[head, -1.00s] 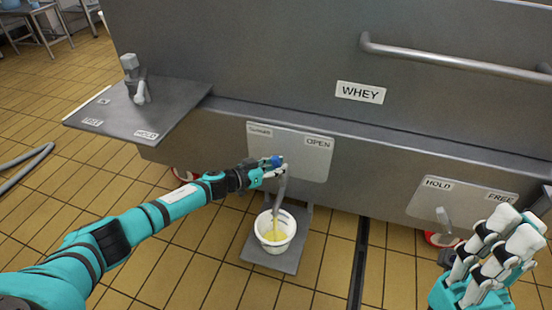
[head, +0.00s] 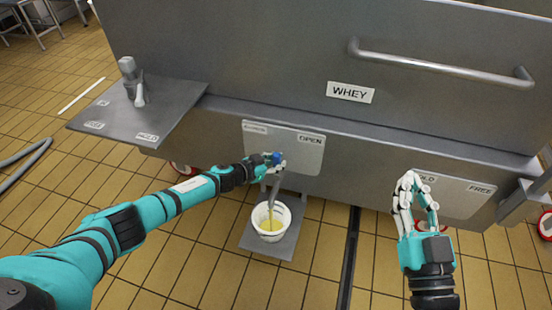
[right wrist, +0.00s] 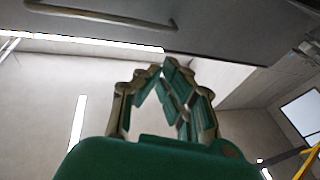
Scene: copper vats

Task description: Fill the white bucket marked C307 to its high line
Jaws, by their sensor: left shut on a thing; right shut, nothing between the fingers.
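A white bucket (head: 284,226) stands upright on a grey platform (head: 258,243) under a spout (head: 273,194) at the vat's front. Yellowish liquid (head: 269,225) shows inside it. Its marking and high line are too small to read. My left gripper (head: 277,162) is shut on the blue-ended tap handle (head: 276,157), in front of a plate with OPEN at its right end. My right gripper (head: 413,177) is shut and empty, in front of the HOLD/FREE plate (head: 455,192). Its curled fingers also show in the right wrist view (right wrist: 165,72).
The grey vat (head: 250,60) bears a WHEY label (head: 350,92) and a long rail (head: 440,67). A side shelf (head: 120,115) at left carries another grey fitting (head: 132,80). A dark floor channel (head: 349,260) runs right of the platform. Tiled floor is open in front.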

